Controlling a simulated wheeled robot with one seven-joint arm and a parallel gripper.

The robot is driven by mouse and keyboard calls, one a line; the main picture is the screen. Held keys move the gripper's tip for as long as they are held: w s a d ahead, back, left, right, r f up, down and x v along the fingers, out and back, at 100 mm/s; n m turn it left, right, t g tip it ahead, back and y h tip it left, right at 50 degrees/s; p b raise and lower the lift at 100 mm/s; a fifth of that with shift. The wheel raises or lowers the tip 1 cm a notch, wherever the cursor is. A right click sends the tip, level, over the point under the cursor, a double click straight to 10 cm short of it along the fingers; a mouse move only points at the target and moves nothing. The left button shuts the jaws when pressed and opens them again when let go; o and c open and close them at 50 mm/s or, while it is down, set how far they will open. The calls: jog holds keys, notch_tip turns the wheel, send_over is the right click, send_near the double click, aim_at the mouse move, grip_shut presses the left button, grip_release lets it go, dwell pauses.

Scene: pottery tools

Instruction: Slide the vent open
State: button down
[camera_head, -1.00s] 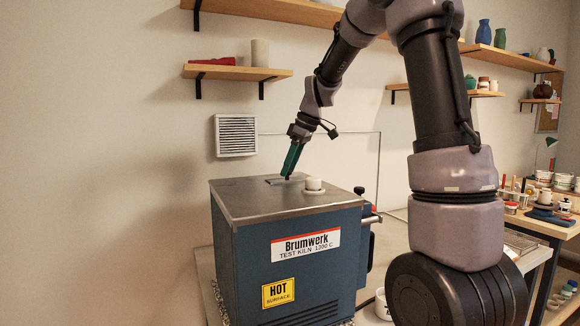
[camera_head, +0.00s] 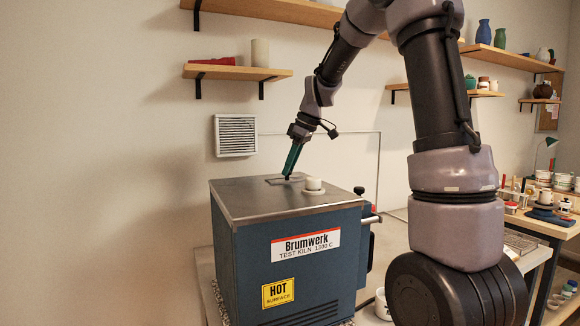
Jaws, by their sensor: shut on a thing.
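The kiln (camera_head: 230,262) is a dark blue box with a grey metal top, a Brumwerk label and a yellow HOT label. On its top, toward the back, lies a small flat vent plate (camera_head: 273,182). My gripper (camera_head: 287,178) reaches down from the upper right to this plate. Its green fingers are shut on a small part at the vent, probably its knob, which is mostly hidden by the fingertips. I cannot tell how far the vent is open.
A white round plug (camera_head: 313,184) stands on the kiln top just right of my gripper. A black knob (camera_head: 359,190) sits at the top's right edge. A wall grille (camera_head: 236,135) and a shelf (camera_head: 236,72) are behind. The front left of the kiln top is clear.

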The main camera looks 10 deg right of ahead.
dwell(0.6)
jog(key=shift+w+d+r, duration=0.1)
jog(key=shift+w+d, duration=0.15)
jog(key=shift+d, duration=0.9)
jog(key=shift+w+d, duration=0.25)
jog(key=shift+d, duration=0.85)
jog(key=c, duration=0.6)
grip_release()
jog(key=shift+d, duration=0.1)
jog(key=v, duration=1)
jog(key=shift+s+d+r, duration=0.15)
jog(key=shift+s+r, duration=0.05)
jog(key=shift+r, duration=0.1)
